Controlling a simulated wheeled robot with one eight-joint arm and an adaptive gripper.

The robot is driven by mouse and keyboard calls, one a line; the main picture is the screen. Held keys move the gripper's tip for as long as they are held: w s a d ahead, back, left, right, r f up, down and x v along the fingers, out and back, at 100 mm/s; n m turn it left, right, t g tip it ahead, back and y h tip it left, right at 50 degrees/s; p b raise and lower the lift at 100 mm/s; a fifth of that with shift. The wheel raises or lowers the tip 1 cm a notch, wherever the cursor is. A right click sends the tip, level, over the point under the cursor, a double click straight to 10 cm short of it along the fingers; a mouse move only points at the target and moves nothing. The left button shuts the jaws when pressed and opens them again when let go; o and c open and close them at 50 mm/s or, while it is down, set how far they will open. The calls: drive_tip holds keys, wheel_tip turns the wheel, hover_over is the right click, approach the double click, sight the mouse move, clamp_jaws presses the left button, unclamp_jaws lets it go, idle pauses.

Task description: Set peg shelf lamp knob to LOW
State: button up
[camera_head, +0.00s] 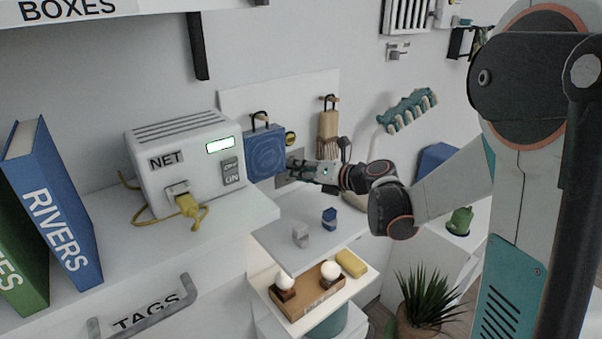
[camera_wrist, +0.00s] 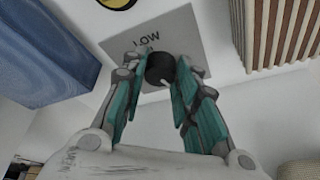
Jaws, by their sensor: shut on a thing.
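In the wrist view, a round black knob (camera_wrist: 160,67) with a white pointer line sits on a grey square plate (camera_wrist: 188,35) fixed to the white wall. The word LOW is printed on the plate above and left of the knob. The pointer line shows at the knob's lower side. My gripper (camera_wrist: 158,82) has its teal-padded fingers on both sides of the knob, shut on it. In the head view my gripper (camera_head: 312,172) reaches to the wall panel, and the knob is hidden there.
A blue hanging item (camera_head: 265,153) is close left of my gripper, and a brown one (camera_head: 328,125) hangs above right. They flank the plate in the wrist view. A white NET box (camera_head: 185,160) stands left.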

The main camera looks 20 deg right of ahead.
drive_tip(key=n+h, duration=0.1)
drive_tip(key=n+b, duration=0.1)
drive_tip(key=n+h, duration=0.1)
drive_tip(key=n, duration=0.1)
drive_tip(key=shift+s+a+t+h, duration=0.15)
drive_tip(key=shift+a+t+h, duration=0.1)
drive_tip(key=shift+t+h, duration=0.05)
drive_tip(key=n+h+b, duration=0.1)
drive_tip(key=n, duration=0.1)
drive_tip(key=n+t+h+b, duration=0.1)
drive_tip(key=shift+a+n, duration=0.2)
drive_tip(key=shift+n, duration=0.2)
drive_tip(key=n+b, duration=0.1)
drive_tip(key=n+t+h+b, duration=0.1)
drive_tip(key=n+b, duration=0.1)
drive_tip(key=n, duration=0.1)
drive_tip(key=shift+s+a+f+t, duration=0.15)
drive_tip(key=shift+f+t, duration=0.1)
drive_tip(key=shift+t, duration=0.05)
drive_tip(key=shift+f+n+t+h+b, duration=0.1)
drive_tip(key=shift+n+t+h+b, duration=0.7)
drive_tip(key=shift+n+b, duration=0.85)
drive_tip(key=shift+n, duration=0.35)
drive_tip(key=o, duration=1.1)
drive_tip(key=shift+a, duration=0.1)
drive_tip(key=shift+c, duration=0.2)
